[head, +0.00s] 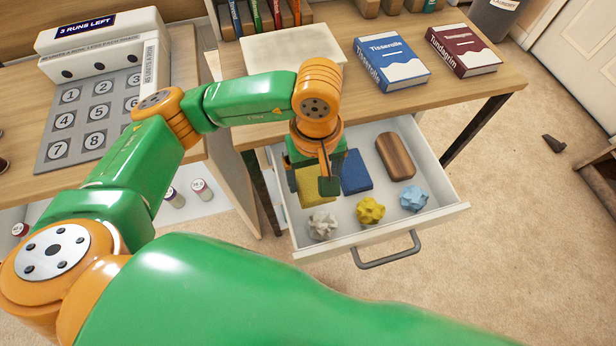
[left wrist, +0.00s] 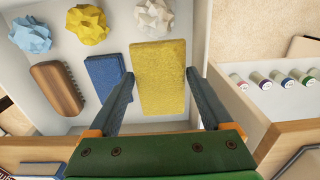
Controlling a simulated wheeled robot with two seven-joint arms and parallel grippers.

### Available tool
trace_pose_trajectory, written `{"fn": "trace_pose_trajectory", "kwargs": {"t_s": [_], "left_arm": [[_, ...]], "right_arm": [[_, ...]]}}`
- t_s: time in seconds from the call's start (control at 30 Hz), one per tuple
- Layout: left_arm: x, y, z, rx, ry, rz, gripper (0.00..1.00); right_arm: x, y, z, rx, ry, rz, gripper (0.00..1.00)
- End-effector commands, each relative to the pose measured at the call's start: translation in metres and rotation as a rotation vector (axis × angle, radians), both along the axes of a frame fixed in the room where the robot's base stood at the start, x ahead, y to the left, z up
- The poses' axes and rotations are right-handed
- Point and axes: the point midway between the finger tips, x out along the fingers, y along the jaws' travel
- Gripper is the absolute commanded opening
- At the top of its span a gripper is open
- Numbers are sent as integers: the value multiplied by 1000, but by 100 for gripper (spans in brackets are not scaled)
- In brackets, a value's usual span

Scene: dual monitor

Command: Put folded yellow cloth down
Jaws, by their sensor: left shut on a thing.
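The folded yellow cloth (head: 311,188) is in or just above the left part of the open white drawer (head: 445,212). It also shows in the left wrist view (left wrist: 158,76), between the two fingers. My left gripper (head: 327,180) is shut on the cloth and points down into the drawer. The gripper hides part of the cloth in the head view. I cannot tell whether the cloth touches the drawer floor. A folded blue cloth (head: 356,172) lies right beside it. My right gripper is not in view.
The drawer also holds a brown wooden brush (head: 395,157) and crumpled white (head: 322,226), yellow (head: 370,211) and light blue (head: 413,197) balls. A blue book (head: 391,62) and a dark red book (head: 463,50) lie on the desk above. A numbered board (head: 90,120) is at left.

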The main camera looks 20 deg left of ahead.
Motion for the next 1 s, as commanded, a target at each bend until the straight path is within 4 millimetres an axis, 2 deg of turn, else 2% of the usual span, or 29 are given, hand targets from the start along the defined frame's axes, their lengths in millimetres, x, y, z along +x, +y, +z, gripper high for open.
{"fn": "trace_pose_trajectory", "kwargs": {"t_s": [0.03,0.27,0.4,0.8,0.83,0.87,0.9,1.0], "left_arm": [[5,4,-10,1,4,5,23],[24,18,-38,2,3,3,23],[22,16,-61,1,3,-1,23],[23,16,-69,0,-1,-2,23],[23,16,-68,0,-1,-2,89],[23,16,-68,0,-1,-2,97],[23,16,-67,0,-1,-2,100],[23,16,-67,0,-1,-2,100]], "right_arm": [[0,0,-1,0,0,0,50],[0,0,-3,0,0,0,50],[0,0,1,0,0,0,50],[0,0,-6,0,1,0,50],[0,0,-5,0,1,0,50],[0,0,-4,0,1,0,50],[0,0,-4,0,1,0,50],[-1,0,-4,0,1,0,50]]}}
